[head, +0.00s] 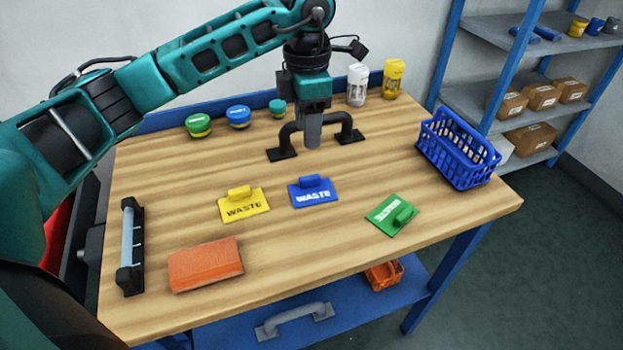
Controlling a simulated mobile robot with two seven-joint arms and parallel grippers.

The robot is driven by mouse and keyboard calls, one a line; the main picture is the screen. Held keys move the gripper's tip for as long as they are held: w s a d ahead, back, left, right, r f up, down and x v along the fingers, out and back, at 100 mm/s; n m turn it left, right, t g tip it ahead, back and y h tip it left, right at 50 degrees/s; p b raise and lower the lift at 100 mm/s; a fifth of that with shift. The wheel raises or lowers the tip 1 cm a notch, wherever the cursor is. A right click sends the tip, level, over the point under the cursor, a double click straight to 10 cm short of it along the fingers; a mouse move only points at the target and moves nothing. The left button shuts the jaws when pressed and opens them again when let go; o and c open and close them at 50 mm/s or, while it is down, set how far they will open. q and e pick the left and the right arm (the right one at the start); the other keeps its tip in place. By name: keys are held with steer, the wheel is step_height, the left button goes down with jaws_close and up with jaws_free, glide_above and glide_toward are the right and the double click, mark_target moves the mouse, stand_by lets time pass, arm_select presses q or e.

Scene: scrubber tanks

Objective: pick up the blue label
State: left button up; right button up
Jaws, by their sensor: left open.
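The blue label (313,194) lies flat near the middle of the wooden table, with a raised blue grip on its far side and the word WASTE on its front. My left gripper (312,138) points down above the table, beyond the blue label in the picture and apart from it. It is open and holds nothing that I can see. It partly covers a black handle (346,134) fixed to the table. My right gripper is not in the head view.
A yellow label (245,208) lies left of the blue one, a green label (385,218) to the right. An orange block (205,264) is at front left, a blue basket (457,150) at the right edge. Round containers (238,117) and shakers (393,78) stand at the back.

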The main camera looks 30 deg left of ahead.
arm_select(q)
glide_above(305, 178)
steer(key=f, duration=0.6)
steer(key=shift+w+d, duration=0.2)
steer(key=f, duration=0.5)
steer(key=shift+s+a+f, duration=0.2)
jaws_close()
